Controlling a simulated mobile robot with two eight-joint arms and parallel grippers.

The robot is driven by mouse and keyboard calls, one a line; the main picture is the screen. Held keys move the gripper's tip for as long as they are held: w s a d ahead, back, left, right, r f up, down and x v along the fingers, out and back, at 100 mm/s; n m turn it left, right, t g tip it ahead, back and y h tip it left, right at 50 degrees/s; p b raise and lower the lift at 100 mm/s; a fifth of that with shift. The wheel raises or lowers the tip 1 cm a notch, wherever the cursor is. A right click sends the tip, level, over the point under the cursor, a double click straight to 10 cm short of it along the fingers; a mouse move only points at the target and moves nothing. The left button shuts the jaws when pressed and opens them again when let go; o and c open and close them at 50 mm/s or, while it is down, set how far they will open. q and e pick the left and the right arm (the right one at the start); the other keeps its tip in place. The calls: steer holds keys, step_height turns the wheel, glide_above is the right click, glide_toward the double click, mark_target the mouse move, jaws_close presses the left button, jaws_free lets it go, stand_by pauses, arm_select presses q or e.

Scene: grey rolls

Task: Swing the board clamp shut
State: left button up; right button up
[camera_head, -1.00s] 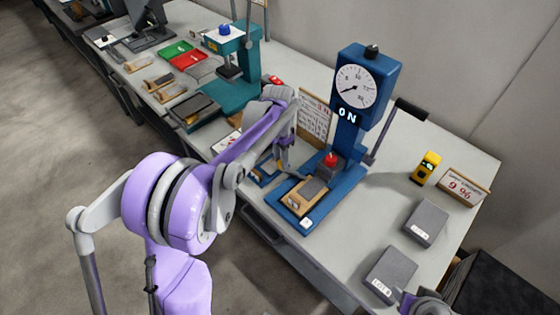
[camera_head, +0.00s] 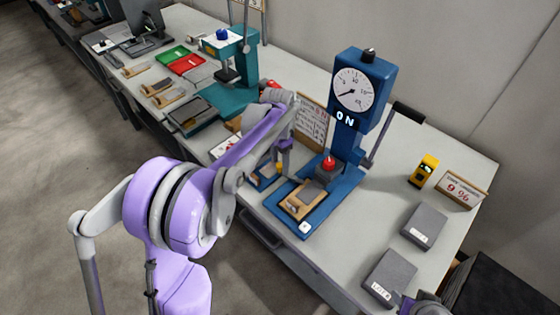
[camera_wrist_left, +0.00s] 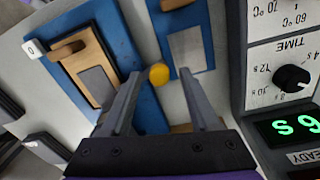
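A blue press base (camera_head: 330,207) carries a tan wooden board with a grey pad (camera_head: 305,200); the board also shows in the left wrist view (camera_wrist_left: 84,62). Beside it is a smaller blue plate (camera_head: 266,180) with a grey metal piece (camera_wrist_left: 188,50). A round yellow knob (camera_wrist_left: 159,74) appears near it, perhaps the clamp's; its lever is hard to make out. My left gripper (camera_head: 284,148) is above this spot. Its fingers (camera_wrist_left: 160,80) are open, and the knob appears between their tips; contact cannot be told. Part of my right arm shows at the lower right edge; its fingers are not visible.
The blue press column with a dial (camera_head: 355,90) stands just right, with a black-handled lever (camera_head: 408,113). A control panel (camera_wrist_left: 285,90) is close on the wrist view's right. Grey blocks (camera_head: 388,276) lie at the right front. A teal press (camera_head: 240,75) stands farther left.

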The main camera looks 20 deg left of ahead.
arm_select(q)
step_height(320, 180, up, 11)
steer(key=shift+w+a+p, duration=0.15)
steer(key=shift+a+p, duration=0.1)
steer(key=shift+p, duration=0.05)
arm_select(e)
steer(key=shift+w+r, duration=0.1)
steer(key=shift+r, duration=0.3)
arm_select(q)
steer(key=shift+f, duration=0.1)
arm_select(e)
steer(key=shift+w+r+p, duration=0.15)
steer(key=shift+r+p, duration=0.35)
steer(key=shift+r, duration=0.15)
arm_select(q)
steer(key=s+d+f+n+t, duration=0.2)
steer(key=s, duration=0.6)
steer(key=s+d+f+n+t, duration=0.2)
steer(key=s+d, duration=0.1)
steer(key=s, duration=0.5)
steer(key=s+d+f+n+t, duration=0.1)
steer(key=s+d+f+n, duration=0.1)
steer(key=s, duration=0.6)
steer(key=shift+s+d+f+t+y, duration=0.15)
steer(key=shift+s+f+t+y, duration=0.15)
steer(key=shift+t, duration=0.1)
